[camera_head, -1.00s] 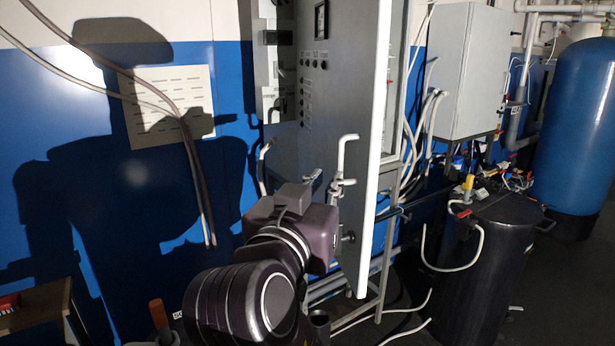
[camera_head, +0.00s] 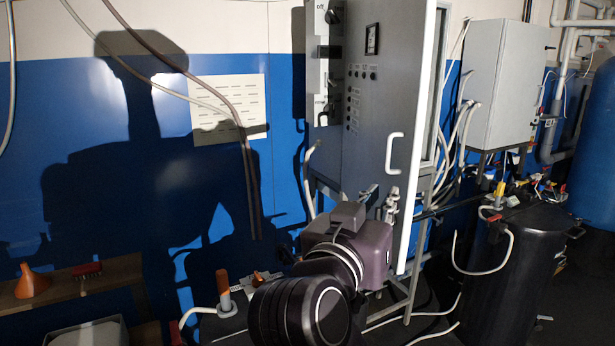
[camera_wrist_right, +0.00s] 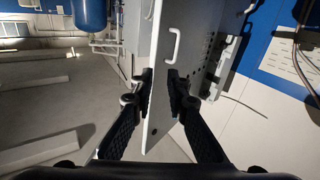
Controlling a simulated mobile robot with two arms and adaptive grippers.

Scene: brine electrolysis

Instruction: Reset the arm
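My right arm (camera_head: 300,310) rises from the bottom of the head view, its dark wrist in front of the open grey cabinet. In the right wrist view my right gripper (camera_wrist_right: 160,84) has its two black fingers apart, with a gap between the tips. The cabinet door (camera_wrist_right: 158,120) shows through that gap, and its handle (camera_wrist_right: 174,44) is beyond the tips. I cannot tell whether a finger touches the door. My left gripper is in neither view.
The open door (camera_head: 424,140) stands close by my right arm. A black tank (camera_head: 515,270) and a blue tank (camera_head: 597,150) stand at the right, with loose hoses on the floor. A wooden shelf (camera_head: 120,272) with an orange funnel (camera_head: 31,282) is at the left.

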